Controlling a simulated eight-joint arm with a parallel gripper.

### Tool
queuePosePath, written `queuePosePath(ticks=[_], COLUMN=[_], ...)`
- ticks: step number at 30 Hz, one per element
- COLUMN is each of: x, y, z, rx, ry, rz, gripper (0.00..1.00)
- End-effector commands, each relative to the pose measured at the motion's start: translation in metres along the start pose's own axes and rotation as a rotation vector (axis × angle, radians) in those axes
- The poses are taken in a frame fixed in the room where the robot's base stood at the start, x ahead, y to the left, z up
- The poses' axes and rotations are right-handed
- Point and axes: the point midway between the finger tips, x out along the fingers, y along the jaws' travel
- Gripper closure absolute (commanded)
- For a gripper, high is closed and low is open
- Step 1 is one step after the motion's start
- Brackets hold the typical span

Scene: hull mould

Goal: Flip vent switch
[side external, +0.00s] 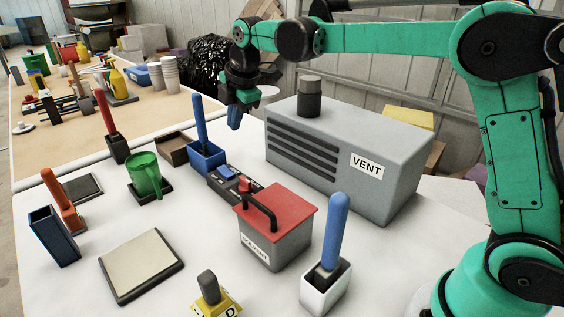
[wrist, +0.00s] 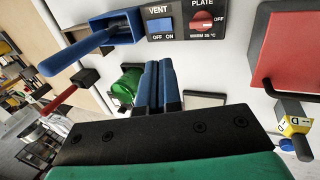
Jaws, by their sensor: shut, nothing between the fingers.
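The vent switch (wrist: 161,25) is a blue rocker on a dark control panel (wrist: 186,14), under a VENT label with OFF at left and ON at right. I cannot tell which side is pressed. In the side view the switch (side external: 227,172) sits on the panel in front of the grey VENT box (side external: 350,145). My gripper (side external: 234,124) is in the air above and behind the blue holder, well apart from the switch. In the wrist view its blue fingers (wrist: 158,66) are together and empty, below the switch in the picture.
A red PLATE knob (wrist: 203,21) is beside the switch. A blue holder (side external: 207,158) with a blue-handled tool stands left of the panel. A red-topped box (side external: 277,225) with a black handle stands at its near right. A green mug (side external: 145,176) is further left.

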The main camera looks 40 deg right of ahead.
Motion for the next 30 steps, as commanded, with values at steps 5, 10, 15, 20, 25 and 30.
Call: queuePosePath(ticks=[5, 10, 15, 20, 25, 30], x=[0.0, 0.003, 0.004, 0.005, 0.018, 0.051], y=[0.001, 0.011, 0.014, 0.014, 0.015, 0.015], z=[0.0, -0.001, -0.001, -0.001, -0.001, -0.001], rx=[0.0, 0.0, 0.0, 0.0, 0.0, 0.0], ry=[0.0, 0.0, 0.0, 0.0, 0.0, 0.0], rz=[0.0, 0.0, 0.0, 0.0, 0.0, 0.0], gripper=[1.0, 1.0, 1.0, 1.0, 1.0, 1.0])
